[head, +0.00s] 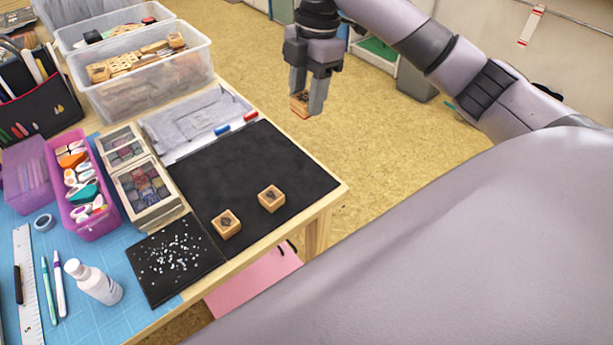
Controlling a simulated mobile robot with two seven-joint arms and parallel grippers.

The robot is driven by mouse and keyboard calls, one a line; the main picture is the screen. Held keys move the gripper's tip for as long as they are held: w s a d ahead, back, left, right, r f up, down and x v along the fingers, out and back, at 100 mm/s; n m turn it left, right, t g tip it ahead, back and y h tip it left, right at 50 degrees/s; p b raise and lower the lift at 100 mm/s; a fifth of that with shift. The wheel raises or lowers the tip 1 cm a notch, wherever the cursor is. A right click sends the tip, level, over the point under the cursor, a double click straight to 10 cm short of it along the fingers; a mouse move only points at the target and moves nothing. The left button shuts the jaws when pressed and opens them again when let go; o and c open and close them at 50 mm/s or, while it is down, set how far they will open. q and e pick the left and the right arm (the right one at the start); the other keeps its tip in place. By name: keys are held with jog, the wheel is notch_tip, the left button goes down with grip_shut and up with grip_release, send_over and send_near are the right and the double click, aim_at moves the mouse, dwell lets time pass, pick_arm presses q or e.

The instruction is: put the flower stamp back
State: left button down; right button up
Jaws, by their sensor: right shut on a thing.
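My right gripper (308,92) hangs above the floor, beyond the table's right edge, pointing down. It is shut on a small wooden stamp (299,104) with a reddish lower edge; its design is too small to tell. Two wooden block stamps sit on the black mat (215,165): one stamp (227,223) near the front edge and another stamp (271,198) to its right. I cannot tell which stamp is the flower one. Two boxes of inkpads, a front box (174,204) and a back box (103,136), stand left of the mat. My left gripper is not in view.
A clear bin (150,95) of wooden stamps stands at the back. A pink basket (75,222), a white bottle (95,284) and a speckled black sheet (165,262) are at the left.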

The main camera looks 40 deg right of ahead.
aim_at(305, 181)
notch_tip(305, 181, down, 19)
jog(key=shift+f+b, duration=0.15)
jog(key=shift+b, duration=0.5)
jog(key=shift+f, duration=0.1)
jog(key=o, duration=1)
jog(key=shift+c, duration=0.2)
notch_tip(305, 181, up, 12)
jog(key=d, duration=0.2)
jog(key=shift+p, duration=0.3)
